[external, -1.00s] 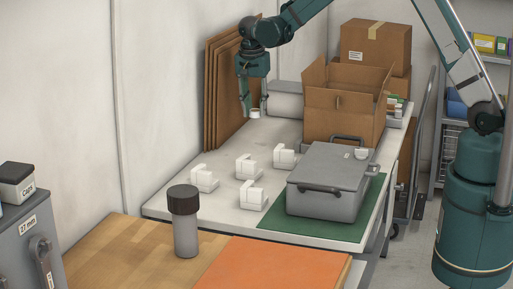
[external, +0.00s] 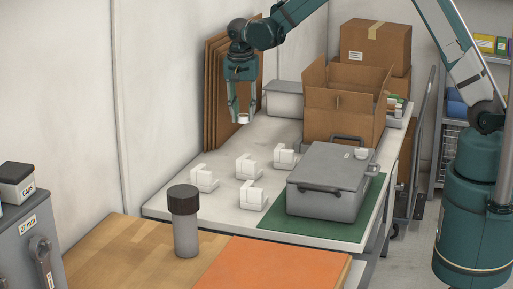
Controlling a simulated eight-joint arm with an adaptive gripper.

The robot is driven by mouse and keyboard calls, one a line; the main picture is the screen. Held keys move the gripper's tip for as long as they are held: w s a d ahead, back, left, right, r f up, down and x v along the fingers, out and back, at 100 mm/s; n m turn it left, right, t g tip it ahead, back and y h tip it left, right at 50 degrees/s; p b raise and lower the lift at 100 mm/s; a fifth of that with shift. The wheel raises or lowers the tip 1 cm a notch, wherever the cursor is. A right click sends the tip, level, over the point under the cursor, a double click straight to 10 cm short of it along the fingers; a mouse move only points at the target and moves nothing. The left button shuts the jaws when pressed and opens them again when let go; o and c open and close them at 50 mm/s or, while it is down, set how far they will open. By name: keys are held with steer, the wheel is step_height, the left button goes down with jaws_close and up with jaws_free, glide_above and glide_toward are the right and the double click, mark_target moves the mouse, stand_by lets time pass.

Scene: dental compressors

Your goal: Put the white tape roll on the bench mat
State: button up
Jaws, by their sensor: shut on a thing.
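My gripper (external: 240,116) is shut on the white tape roll (external: 243,120), a small white ring between its fingertips. It holds the roll in the air in front of the brown cardboard sheets, over the back left of the white table. An orange mat (external: 274,266) lies flat on the wooden bench in the foreground, and its visible top is bare. A green mat (external: 372,205) lies on the white table, partly hidden under a grey case.
Several white brackets (external: 250,196) stand on the white table. The grey case (external: 328,182) and an open cardboard box (external: 343,110) stand at its right. A grey jar with a dark lid (external: 185,225) stands on the wooden bench (external: 125,248), left of the orange mat.

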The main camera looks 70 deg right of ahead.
steer(key=a+r+n+p, duration=0.15)
steer(key=a+n, duration=0.25)
steer(key=a, duration=1.9)
step_height(320, 180, up, 4)
steer(key=r+n+t+y+p, duration=0.1)
steer(key=n+t+y+p, duration=0.15)
steer(key=n, duration=1.05)
glide_above(256, 254)
steer(key=shift+s+d+f+g+h, duration=0.1)
steer(key=shift+s+f+g+h, duration=0.15)
steer(key=shift+s+g+h, duration=0.15)
steer(key=shift+w, duration=0.1)
steer(key=shift+f, duration=3.15)
steer(key=shift+f, duration=1.85)
